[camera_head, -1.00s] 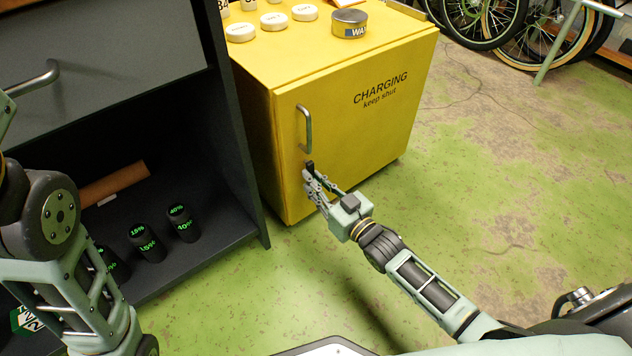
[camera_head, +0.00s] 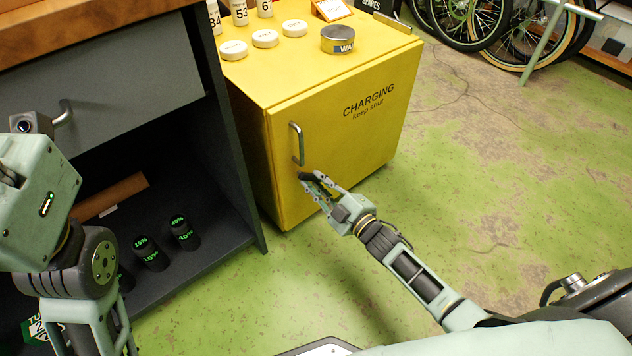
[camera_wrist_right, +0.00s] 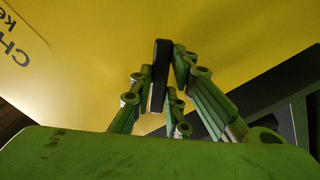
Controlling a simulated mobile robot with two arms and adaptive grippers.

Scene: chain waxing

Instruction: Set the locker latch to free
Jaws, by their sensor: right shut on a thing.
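The locker is the yellow cabinet (camera_head: 345,150) marked "CHARGING keep shut"; its door is shut, with a metal pull handle (camera_head: 297,144) near the left edge. The latch (camera_head: 305,176) is a small dark lever below the handle, now lying about sideways across the door. My right gripper (camera_head: 313,182) is shut on it. In the right wrist view the latch (camera_wrist_right: 160,75) shows as a black bar between the green fingers. The fingers partly hide it in the head view. My left gripper (camera_head: 38,200) is partly in view at the left edge; its fingers cannot be made out.
On the cabinet top stand a wax tin (camera_head: 338,40), white round pucks (camera_head: 265,38) and white numbered bottles. A dark workbench (camera_head: 225,130) with an open shelf holding black cylinders (camera_head: 150,253) stands left. Bicycles are at the back right. The green floor right of the cabinet is clear.

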